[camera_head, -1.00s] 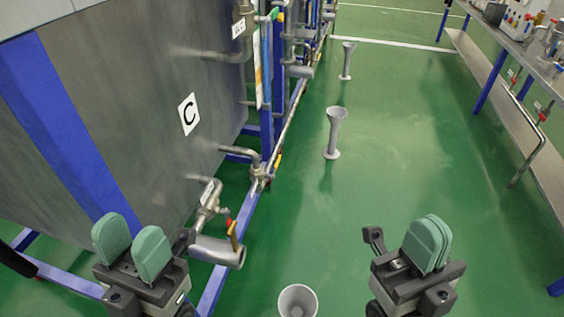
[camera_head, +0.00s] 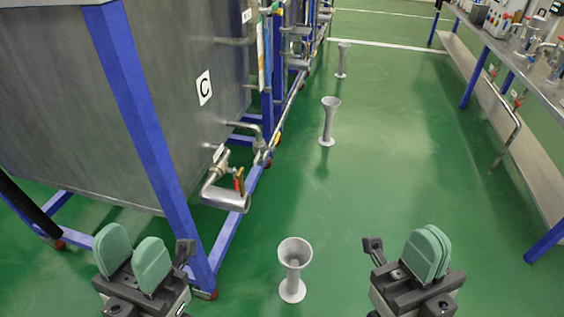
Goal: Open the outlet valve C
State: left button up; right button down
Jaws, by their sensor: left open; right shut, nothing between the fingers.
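A grey tank (camera_head: 165,110) with a white label C (camera_head: 204,87) stands at the left in a blue frame. Low on its side is an outlet pipe (camera_head: 225,195) with a valve that has a red and yellow handle (camera_head: 239,181). A small tag (camera_head: 218,153) sits on the pipe above it; its text is too small to read. My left gripper (camera_head: 132,260) is open and empty, in the lower left, nearer to me than the valve and apart from it. My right gripper (camera_head: 428,254) is shut and empty at the lower right, far from the valve.
A grey funnel stand (camera_head: 293,272) is on the green floor between my grippers, with another funnel stand (camera_head: 329,122) and a third (camera_head: 342,60) farther back. A blue frame post (camera_head: 150,130) rises left of the valve. A bench (camera_head: 520,60) runs along the right.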

aim_at(277, 138)
jog(key=k+u, duration=0.1)
jog(key=u, duration=2.6)
jog(key=l+u, duration=0.25)
jog(key=k+l, duration=0.3)
jog(key=l, duration=0.15)
jog(key=k+l, duration=0.25)
jog(key=l, duration=0.2)
jog(key=k+l, duration=0.3)
jog(key=l, duration=0.15)
jog(key=k+l, duration=0.25)
jog(key=l, duration=0.2)
jog(key=k+l, duration=0.3)
jog(key=l, duration=0.15)
jog(key=k+l, duration=0.25)
jog(key=l, duration=0.25)
jog(key=k+l, duration=0.3)
jog(key=l, duration=0.15)
jog(key=i+l, duration=0.15)
jog(key=i, duration=0.35)
